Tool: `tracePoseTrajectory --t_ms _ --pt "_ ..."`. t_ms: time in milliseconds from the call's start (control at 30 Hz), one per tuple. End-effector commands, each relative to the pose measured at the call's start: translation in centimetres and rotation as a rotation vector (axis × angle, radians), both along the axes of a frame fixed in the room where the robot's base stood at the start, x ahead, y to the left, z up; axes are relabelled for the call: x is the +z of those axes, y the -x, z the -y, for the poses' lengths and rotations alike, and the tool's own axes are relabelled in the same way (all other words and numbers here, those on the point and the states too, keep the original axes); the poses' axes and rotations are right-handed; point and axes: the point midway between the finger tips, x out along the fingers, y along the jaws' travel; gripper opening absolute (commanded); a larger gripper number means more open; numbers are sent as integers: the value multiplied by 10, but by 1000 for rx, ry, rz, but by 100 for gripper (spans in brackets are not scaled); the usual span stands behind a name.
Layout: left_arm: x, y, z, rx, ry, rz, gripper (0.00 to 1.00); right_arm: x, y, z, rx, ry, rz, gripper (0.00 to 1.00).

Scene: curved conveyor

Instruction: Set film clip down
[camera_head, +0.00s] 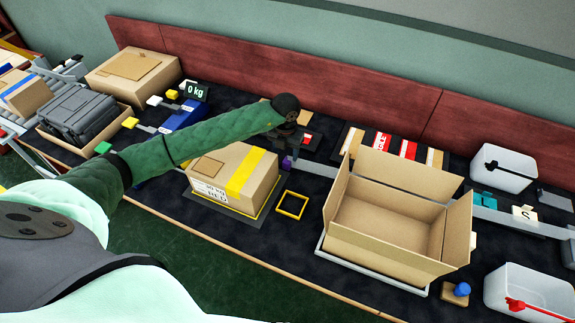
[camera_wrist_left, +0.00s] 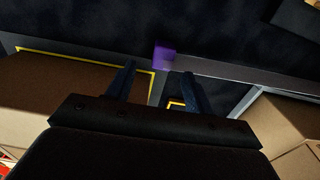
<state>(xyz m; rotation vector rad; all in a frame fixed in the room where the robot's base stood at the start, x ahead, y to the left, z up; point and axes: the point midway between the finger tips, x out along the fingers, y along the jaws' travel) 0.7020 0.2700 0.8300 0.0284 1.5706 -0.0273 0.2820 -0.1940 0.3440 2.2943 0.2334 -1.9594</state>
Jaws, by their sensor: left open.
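A small purple block (camera_head: 287,162), the only likely film clip I can pick out, sits just below my left gripper (camera_head: 290,145). In the left wrist view the purple block (camera_wrist_left: 164,56) appears just beyond and between the two fingertips, by a grey strip. My left gripper (camera_wrist_left: 158,80) is open with its fingers apart, and nothing is visibly gripped. A yellow square outline (camera_head: 291,204) on the dark surface is in front of the purple block; part of it also shows between the fingers in the wrist view. My right gripper is not in view.
A taped carton (camera_head: 236,178) stands left of the yellow outline and a large open box (camera_head: 391,217) stands right of it. White bins (camera_head: 502,168) are at the right. A scale display (camera_head: 195,90) and grey case (camera_head: 78,113) are at the left.

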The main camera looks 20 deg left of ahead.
Motion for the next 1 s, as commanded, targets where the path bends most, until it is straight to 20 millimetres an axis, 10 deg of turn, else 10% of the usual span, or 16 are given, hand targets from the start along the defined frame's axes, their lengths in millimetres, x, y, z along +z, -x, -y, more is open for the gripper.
tracePoseTrajectory --t_ms 400,733,1000 --pt "-49 -6 4 0 1 0 53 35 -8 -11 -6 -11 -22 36" --pt "-52 -6 4 0 1 0 53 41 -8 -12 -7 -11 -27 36" --pt "-52 -6 4 1 1 0 5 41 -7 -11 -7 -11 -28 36"
